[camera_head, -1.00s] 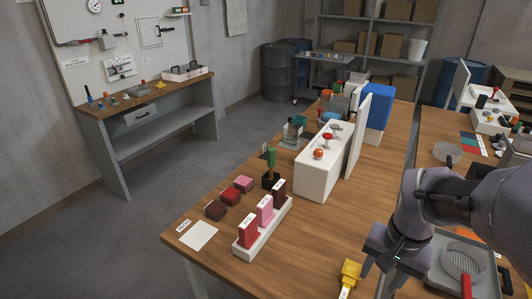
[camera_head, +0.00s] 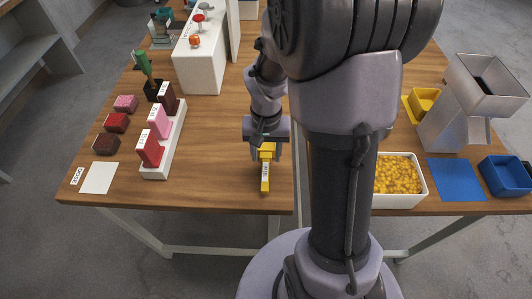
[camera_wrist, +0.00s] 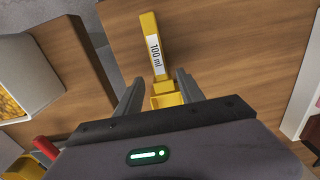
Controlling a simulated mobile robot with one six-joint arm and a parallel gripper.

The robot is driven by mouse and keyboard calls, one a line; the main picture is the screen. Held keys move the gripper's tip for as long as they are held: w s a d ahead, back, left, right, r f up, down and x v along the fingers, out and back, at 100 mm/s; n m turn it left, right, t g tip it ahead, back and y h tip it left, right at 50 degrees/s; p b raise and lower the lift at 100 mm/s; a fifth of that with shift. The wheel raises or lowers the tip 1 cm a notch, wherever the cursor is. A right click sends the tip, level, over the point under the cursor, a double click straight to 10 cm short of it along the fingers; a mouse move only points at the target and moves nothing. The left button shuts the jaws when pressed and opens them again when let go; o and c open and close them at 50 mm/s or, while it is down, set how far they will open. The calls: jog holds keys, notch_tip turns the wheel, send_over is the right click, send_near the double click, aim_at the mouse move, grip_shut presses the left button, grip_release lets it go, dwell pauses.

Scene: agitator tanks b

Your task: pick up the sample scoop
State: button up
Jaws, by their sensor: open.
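The sample scoop is a yellow scoop (camera_head: 265,178) lying near the front edge of the wooden table. Its handle points to the table's front edge. In the wrist view the scoop's handle (camera_wrist: 153,40) bears a white "100 ml" label, and its yellow cup end lies close to the gripper's base, partly hidden by it. My gripper (camera_head: 264,157) is over the cup end. In the wrist view my gripper (camera_wrist: 159,78) is open, with one finger on each side of the scoop. I cannot tell how far above the table the fingers are.
A white rack (camera_head: 165,150) with red, pink and brown blocks stands to the left. A white bin (camera_head: 424,190) of yellow pieces stands right, beyond my arm. A white box (camera_head: 197,70) stands further back. Bare tabletop surrounds the scoop.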

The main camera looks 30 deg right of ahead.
aim_at(265, 162)
notch_tip(265, 162, down, 4)
jog(key=shift+a+f+b, duration=0.1)
jog(key=shift+a+b, duration=0.05)
jog(key=shift+b, duration=0.7)
jog(key=shift+s, duration=0.1)
jog(key=shift+c, duration=0.8)
grip_shut()
